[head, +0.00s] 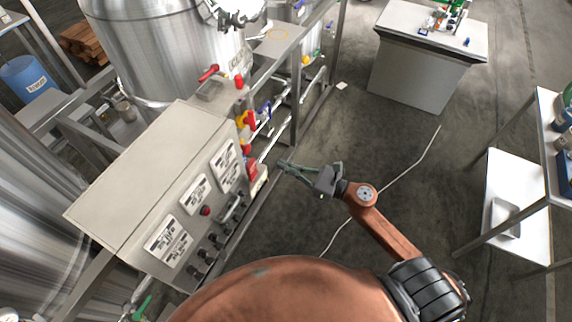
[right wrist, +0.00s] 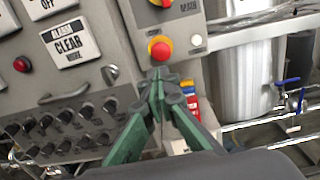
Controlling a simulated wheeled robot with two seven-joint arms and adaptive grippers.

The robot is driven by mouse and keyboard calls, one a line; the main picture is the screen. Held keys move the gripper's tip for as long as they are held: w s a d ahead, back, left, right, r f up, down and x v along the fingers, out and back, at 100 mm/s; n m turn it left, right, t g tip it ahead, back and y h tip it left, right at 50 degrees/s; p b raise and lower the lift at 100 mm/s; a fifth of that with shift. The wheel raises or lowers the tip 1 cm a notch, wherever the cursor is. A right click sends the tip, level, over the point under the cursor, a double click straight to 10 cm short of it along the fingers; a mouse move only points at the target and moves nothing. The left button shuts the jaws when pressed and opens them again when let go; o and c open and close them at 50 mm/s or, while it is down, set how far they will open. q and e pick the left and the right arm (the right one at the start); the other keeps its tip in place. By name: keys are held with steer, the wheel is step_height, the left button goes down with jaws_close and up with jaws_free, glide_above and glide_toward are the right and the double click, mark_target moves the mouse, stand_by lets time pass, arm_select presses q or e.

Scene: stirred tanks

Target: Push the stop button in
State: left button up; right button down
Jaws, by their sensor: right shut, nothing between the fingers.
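The stop button is a red mushroom button on a yellow collar. It shows in the right wrist view (right wrist: 160,47) and as a small red spot on the side of the grey control cabinet in the head view (head: 246,150). My right gripper (head: 283,165) is shut and empty, with its tips pointing at the cabinet from the right. In the right wrist view its green fingers meet at the tips (right wrist: 160,75), just below the button in the picture. A small gap seems to show between tips and button. My left gripper is not in view.
A red-and-yellow rotary switch (right wrist: 161,3) sits above the button and a white button (right wrist: 196,41) beside it. Black knobs (right wrist: 70,128) and a handle (right wrist: 62,97) are on the adjacent panel face. Pipes and valves stand behind. The floor right of the cabinet is open.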

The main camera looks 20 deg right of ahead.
mark_target(249, 151)
steer(key=p+x, duration=0.2)
steer(key=x, duration=0.7)
steer(key=shift+w+a+r, duration=0.1)
steer(key=shift+w, duration=0.05)
steer(key=shift+w+a, duration=0.35)
steer(key=shift+w, duration=0.1)
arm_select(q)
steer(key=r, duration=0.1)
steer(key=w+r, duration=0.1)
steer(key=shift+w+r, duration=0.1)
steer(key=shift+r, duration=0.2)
